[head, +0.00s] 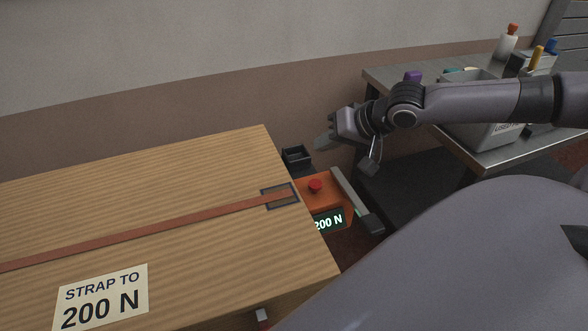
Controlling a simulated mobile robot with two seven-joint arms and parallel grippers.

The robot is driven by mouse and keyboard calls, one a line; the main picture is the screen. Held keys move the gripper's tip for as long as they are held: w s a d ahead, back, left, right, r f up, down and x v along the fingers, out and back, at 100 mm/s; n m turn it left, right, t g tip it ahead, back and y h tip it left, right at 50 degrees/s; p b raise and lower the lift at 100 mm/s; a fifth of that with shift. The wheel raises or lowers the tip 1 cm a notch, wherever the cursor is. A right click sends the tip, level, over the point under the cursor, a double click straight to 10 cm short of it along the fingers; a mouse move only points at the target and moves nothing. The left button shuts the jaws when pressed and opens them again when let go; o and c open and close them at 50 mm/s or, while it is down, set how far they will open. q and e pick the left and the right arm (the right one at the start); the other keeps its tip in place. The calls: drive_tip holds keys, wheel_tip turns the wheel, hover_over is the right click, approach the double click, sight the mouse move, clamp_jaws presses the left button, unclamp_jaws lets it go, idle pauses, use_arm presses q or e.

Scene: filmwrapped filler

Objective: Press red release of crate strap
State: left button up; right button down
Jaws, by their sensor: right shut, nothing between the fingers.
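The strapping unit (325,197) is an orange body beside the crate's right edge, with a grey lever along its right side. The red release (316,186) is a round button on its top, in plain view. The crate strap (150,233) is a flat orange-brown band lying across the wooden crate (190,180) to a dark frame near the edge. My right gripper (323,143) is shut and empty, above and beyond the red release, apart from it. My left gripper is out of view.
A label (102,298) on the crate says "STRAP TO 200 N". A small black bin (297,156) is behind the unit. A metal bench (510,148) at right holds a grey box (489,129) and bottles, with my right arm in front.

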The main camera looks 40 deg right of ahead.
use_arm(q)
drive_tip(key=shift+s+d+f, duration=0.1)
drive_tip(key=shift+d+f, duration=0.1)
use_arm(e)
drive_tip(key=shift+w+a+r, duration=0.1)
drive_tip(key=shift+w, duration=0.25)
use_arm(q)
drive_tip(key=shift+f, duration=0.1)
use_arm(e)
drive_tip(key=b, duration=0.7)
hover_over(319, 185)
wheel_tip(319, 185, down, 7)
drive_tip(key=shift+f, duration=0.15)
drive_tip(key=shift+f+b, duration=0.75)
drive_tip(key=shift+f, duration=0.05)
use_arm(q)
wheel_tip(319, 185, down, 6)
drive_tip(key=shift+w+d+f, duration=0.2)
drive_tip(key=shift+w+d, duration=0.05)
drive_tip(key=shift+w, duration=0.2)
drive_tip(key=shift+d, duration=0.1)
